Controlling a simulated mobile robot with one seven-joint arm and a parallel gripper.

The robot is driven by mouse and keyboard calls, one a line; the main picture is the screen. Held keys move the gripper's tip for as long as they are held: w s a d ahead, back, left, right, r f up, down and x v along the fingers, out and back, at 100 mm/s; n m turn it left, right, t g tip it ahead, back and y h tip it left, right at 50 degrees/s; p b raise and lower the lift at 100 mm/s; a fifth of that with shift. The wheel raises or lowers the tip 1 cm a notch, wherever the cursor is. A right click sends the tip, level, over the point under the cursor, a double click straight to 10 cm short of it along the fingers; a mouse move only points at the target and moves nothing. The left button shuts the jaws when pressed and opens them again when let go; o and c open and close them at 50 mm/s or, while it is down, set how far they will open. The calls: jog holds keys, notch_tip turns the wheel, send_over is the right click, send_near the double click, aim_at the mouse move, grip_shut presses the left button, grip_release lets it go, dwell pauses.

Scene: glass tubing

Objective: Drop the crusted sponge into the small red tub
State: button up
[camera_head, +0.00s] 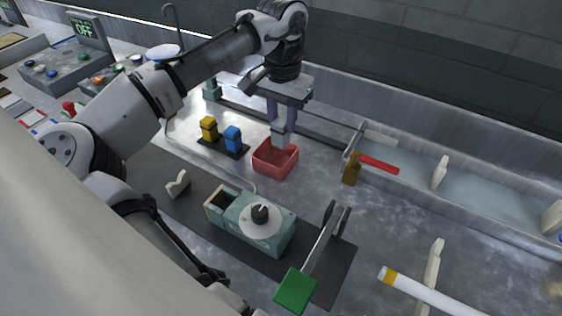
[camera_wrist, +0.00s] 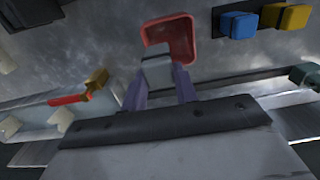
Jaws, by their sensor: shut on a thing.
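The small red tub (camera_head: 262,163) stands open on the metal bench in the middle of the head view. It also shows at the top of the wrist view (camera_wrist: 187,46). My gripper (camera_head: 282,124) is shut on a pale grey block, the sponge (camera_head: 280,140), and points down at the tub. In the wrist view the sponge (camera_wrist: 157,70) sits between my two purple fingers and overlaps the tub's near side. Its lower end reaches the tub's opening in the head view. I cannot tell whether it touches the tub.
A yellow block (camera_head: 209,128) and a blue block (camera_head: 233,139) stand on a dark plate left of the tub. A teal device with a knob (camera_head: 259,212) stands in front. A red-handled tool (camera_head: 379,165) lies right. Bare bench lies right of the tub.

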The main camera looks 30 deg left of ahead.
aim_at(282, 138)
jog(key=shift+a+f+b, duration=0.1)
jog(key=shift+f+b, duration=2.65)
jog(key=shift+f, duration=0.25)
jog(key=o, duration=1)
jog(key=shift+r, duration=0.1)
notch_tip(282, 138, up, 14)
jog(key=shift+f+b, duration=0.1)
jog(key=shift+b, duration=0.25)
